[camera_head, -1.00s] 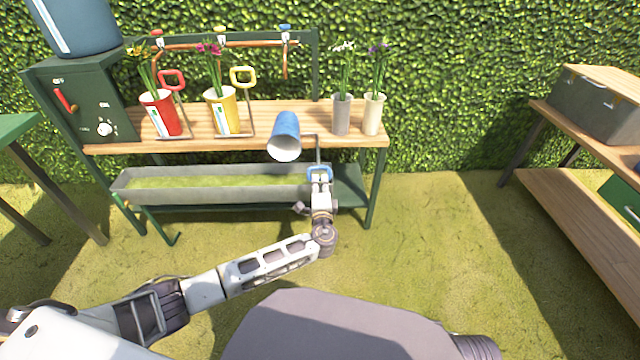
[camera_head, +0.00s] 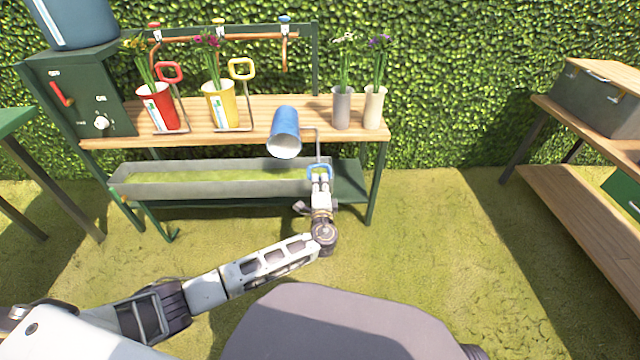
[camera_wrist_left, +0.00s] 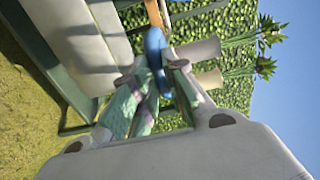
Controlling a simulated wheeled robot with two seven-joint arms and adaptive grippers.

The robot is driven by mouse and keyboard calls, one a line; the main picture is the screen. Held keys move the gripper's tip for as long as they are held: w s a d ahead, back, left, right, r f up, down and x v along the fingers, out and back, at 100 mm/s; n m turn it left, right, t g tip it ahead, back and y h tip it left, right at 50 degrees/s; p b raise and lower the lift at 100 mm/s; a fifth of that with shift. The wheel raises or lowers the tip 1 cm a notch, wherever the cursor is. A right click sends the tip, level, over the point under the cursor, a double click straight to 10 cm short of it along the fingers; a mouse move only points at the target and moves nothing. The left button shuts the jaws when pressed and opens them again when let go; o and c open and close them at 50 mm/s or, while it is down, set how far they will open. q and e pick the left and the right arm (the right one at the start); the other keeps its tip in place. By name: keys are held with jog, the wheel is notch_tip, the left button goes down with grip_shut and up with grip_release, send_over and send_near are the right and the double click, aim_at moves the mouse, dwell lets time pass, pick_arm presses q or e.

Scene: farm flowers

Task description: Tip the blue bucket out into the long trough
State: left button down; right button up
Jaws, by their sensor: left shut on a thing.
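The blue bucket (camera_head: 285,124) is held tilted over the right part of the long grey trough (camera_head: 135,191), its open mouth facing down toward me. A thin rod joins it to a blue loop handle (camera_head: 319,170). My left gripper (camera_head: 320,180) is shut on this loop, right of and below the bucket. In the left wrist view the blue handle (camera_wrist_left: 156,52) sits between my fingers (camera_wrist_left: 150,92), and the grey trough (camera_wrist_left: 85,40) is at upper left. I cannot see anything falling from the bucket. My right gripper is not in view.
A red bucket (camera_head: 158,112) and a yellow bucket (camera_head: 222,110) with flowers stand on the wooden bench (camera_head: 255,112). A grey vase (camera_head: 342,111) and a cream vase (camera_head: 373,108) stand at its right. A side shelf (camera_head: 575,205) is at far right. Grass between is clear.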

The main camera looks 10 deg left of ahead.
pick_arm(q)
jog(key=shift+s+d+f, duration=0.15)
jog(key=c, duration=1.5)
grip_release()
jog(key=shift+o, duration=0.2)
jog(key=v, duration=1.2)
